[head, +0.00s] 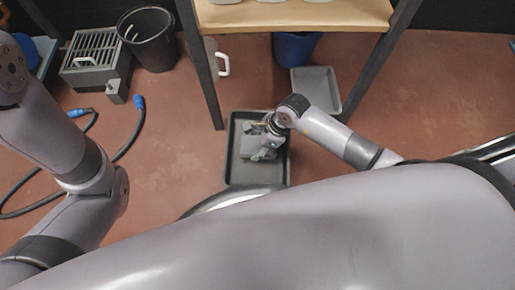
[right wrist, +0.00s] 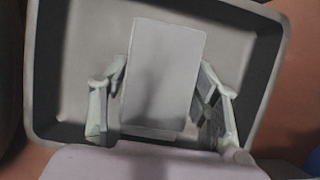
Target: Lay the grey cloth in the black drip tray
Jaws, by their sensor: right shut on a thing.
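The black drip tray (head: 236,176) lies on the floor in front of the table; it looks dark grey with a lighter rim, and it fills much of the right wrist view (right wrist: 36,75). The grey cloth (right wrist: 165,70) is a flat pale rectangle between the fingers of my right gripper (right wrist: 162,118). In the head view my right gripper (head: 262,143) is over the tray, shut on the cloth, which is partly hidden by the gripper there. I cannot tell whether the cloth touches the tray floor. My left arm shows at the left, but its gripper is not in view.
A wooden-topped table (head: 290,15) with dark legs stands behind the tray. A grey tray (head: 328,105) and a blue bucket (head: 295,48) are at its right. A black bucket (head: 148,40), a grey slatted box (head: 95,60) and a hose (head: 130,145) are on the left.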

